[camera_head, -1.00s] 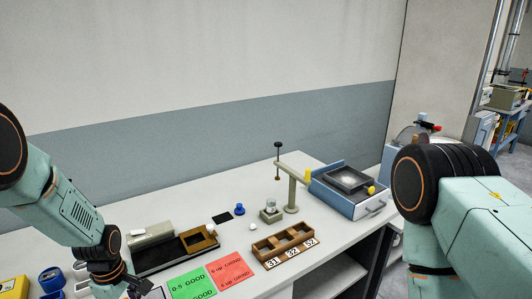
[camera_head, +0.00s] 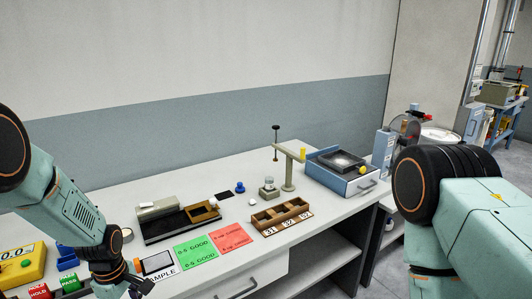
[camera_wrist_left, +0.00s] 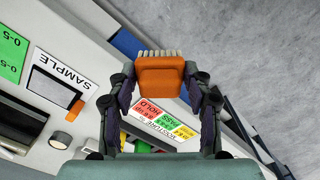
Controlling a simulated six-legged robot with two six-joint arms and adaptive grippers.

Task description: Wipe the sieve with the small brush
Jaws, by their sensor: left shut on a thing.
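The left wrist view shows my left gripper (camera_wrist_left: 160,88) shut on the small brush (camera_wrist_left: 160,76), which has an orange back and pale bristles pointing away from the palm. In the head view my left gripper (camera_head: 138,288) is at the bottom left, near the table's front edge; I cannot make out the brush there. What looks like the sieve, a dark square frame with a pale mesh middle (camera_head: 342,160), sits on a blue box (camera_head: 340,181) at the table's far right end, well apart from the brush. My right arm enters at right; its gripper is out of view.
A lamp-like stand (camera_head: 289,175), a wooden three-part tray (camera_head: 281,217), green (camera_head: 195,252) and red (camera_head: 231,237) cards and a black-based device (camera_head: 178,222) stand between. A SAMPLE card (camera_head: 158,263) and a yellow box (camera_head: 22,266) are at left.

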